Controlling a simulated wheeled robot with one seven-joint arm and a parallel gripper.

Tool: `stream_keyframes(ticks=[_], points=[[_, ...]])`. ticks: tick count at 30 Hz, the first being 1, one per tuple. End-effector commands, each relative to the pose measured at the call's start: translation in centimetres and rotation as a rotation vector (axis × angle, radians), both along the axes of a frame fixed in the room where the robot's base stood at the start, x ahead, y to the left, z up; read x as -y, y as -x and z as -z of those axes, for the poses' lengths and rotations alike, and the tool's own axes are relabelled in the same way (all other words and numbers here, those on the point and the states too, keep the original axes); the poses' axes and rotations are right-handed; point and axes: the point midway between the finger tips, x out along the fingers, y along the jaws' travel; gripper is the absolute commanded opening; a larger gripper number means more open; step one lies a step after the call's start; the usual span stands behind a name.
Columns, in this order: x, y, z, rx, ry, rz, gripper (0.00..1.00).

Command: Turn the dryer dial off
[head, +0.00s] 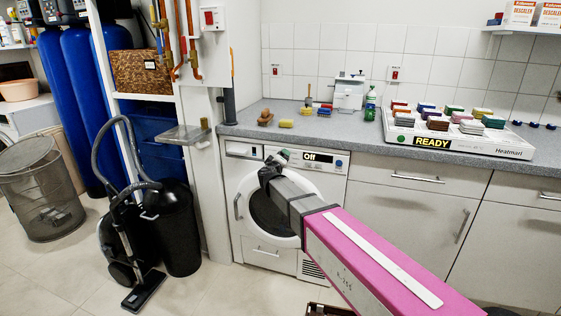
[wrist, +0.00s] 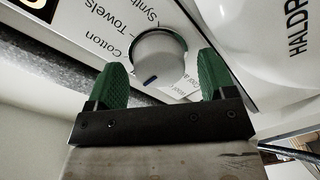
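The white dryer (head: 246,176) stands under the grey counter, its round door partly hidden by my arm. Its display (head: 318,158) reads "Off". The dryer dial (wrist: 158,52) is a round silver-white knob with a dark pointer mark at its lower edge in the wrist view. Printed labels around it include "Cotton", "Towels" and "Synth". My gripper (wrist: 163,62) is open, with one green finger on each side of the dial and small gaps showing. In the head view my gripper (head: 279,160) is at the dryer's control panel and hides the dial.
A white Heatmart tray (head: 493,143) reading "READY" and holding several coloured blocks sits on the counter (head: 240,124). A black vacuum cleaner (head: 122,240) and a dark bin (head: 180,235) stand left of the dryer. White cabinets (head: 400,213) are at the right.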

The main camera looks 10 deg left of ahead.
Motion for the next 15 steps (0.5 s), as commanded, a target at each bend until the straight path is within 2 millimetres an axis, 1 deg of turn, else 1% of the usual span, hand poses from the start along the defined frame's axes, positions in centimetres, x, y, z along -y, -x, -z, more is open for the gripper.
stream_keyframes(ticks=[8, 11, 15], points=[[0.0, 0.2, 0.0, 0.001, 0.0, 0.001, 0.77], [0.0, 0.9, -0.1, 0.0, 0.0, 0.0, 0.77], [0.1, 2.6, -0.2, 0.001, 0.0, 0.001, 0.77]])
